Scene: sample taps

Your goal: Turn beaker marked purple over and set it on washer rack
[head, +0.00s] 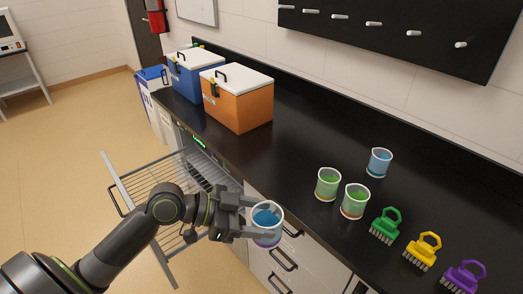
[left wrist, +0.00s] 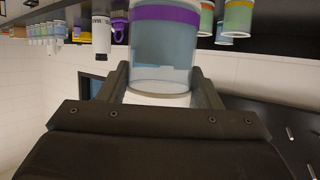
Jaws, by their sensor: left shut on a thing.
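The beaker marked purple (head: 268,239) is a clear cup with a purple band near its base and blue liquid inside. It is upright, mouth up, just in front of the counter edge. My left gripper (head: 258,222) is shut around its side. In the left wrist view, which shows the scene upside down, the beaker (left wrist: 163,55) sits between the fingers with its purple band at the top. The washer rack (head: 139,182) is a wire rack pulled out from under the counter, left of the beaker and partly hidden by my left arm. My right gripper is not in view.
On the black counter (head: 300,140) stand two green-filled beakers (head: 328,184) and a blue-filled one (head: 379,163). Green (head: 386,226), yellow (head: 424,250) and purple (head: 464,277) brushes lie at right. An orange cooler (head: 238,103) and a blue cooler (head: 188,80) stand farther back.

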